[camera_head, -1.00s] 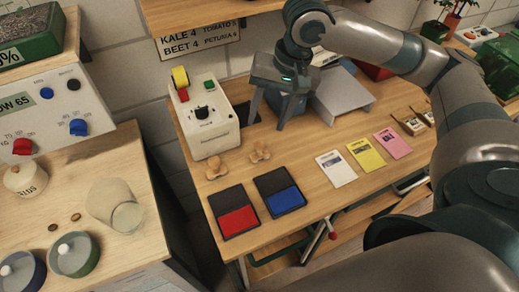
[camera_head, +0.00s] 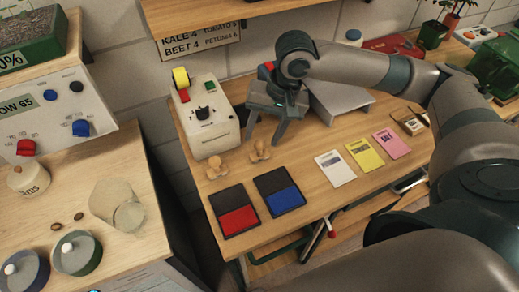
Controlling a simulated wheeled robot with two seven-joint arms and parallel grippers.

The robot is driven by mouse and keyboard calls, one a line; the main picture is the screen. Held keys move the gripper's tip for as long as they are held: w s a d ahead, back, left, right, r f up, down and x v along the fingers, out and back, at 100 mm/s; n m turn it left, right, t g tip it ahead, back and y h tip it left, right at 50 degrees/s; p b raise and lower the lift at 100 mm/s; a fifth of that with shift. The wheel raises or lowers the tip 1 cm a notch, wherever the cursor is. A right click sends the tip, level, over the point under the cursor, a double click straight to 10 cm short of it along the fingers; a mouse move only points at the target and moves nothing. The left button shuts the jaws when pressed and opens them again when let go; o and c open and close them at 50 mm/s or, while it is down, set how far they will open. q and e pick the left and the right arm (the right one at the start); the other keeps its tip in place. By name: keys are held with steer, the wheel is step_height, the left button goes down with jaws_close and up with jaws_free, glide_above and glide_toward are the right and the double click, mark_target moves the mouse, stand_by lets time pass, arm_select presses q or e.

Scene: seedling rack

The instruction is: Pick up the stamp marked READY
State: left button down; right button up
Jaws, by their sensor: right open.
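Two wooden stamps stand on the bench, a left stamp (camera_head: 216,168) and a right stamp (camera_head: 259,152), just behind the ink pads. No marking can be read on either one, so I cannot tell which says READY. My right gripper (camera_head: 264,140) is open and empty, its fingers pointing down just behind and above the right stamp. I see no contact between them. My left gripper is not in view.
A red ink pad (camera_head: 234,211) and a blue ink pad (camera_head: 280,192) lie in front of the stamps. A cream label machine (camera_head: 210,128) stands behind left. White (camera_head: 334,169), yellow (camera_head: 365,155) and pink (camera_head: 391,143) cards lie right. A grey sloped stand (camera_head: 338,99) is behind.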

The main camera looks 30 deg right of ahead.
mark_target(261, 141)
steer(key=shift+x, duration=1.65)
steer(key=shift+d, duration=0.2)
steer(key=c, duration=1.1)
